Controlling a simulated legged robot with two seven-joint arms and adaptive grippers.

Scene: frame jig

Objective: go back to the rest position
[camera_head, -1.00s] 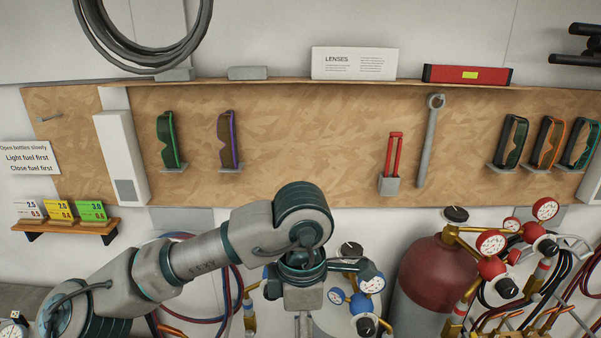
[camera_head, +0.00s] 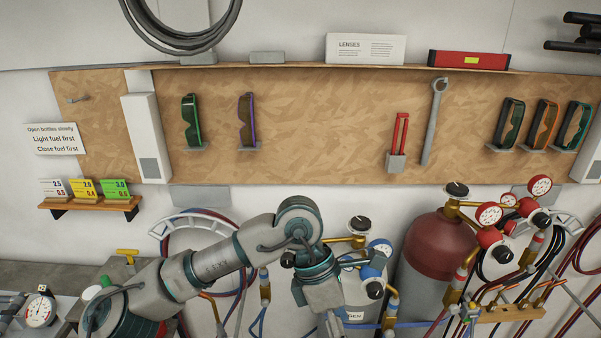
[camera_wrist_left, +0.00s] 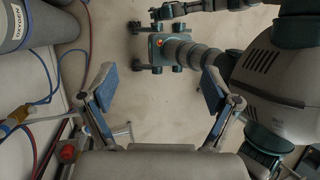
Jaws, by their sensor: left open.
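My left gripper (camera_wrist_left: 158,90) is open and empty in the left wrist view, its two blue-padded fingers wide apart over bare floor. In the head view my left arm reaches in from the lower left and bends down at the wrist, in front of the blue regulator gauges (camera_head: 376,258). Its fingers are cut off by the bottom edge there. A dark arm end, which seems to be my right one, shows at the top of the left wrist view; its jaws are too small to read. No right gripper shows in the head view.
A red-topped cylinder (camera_head: 440,250) with red gauges stands right of my left wrist, among hoses. A small shelf (camera_head: 92,204) holds cards. An oxygen cylinder (camera_wrist_left: 40,22) is close on the left.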

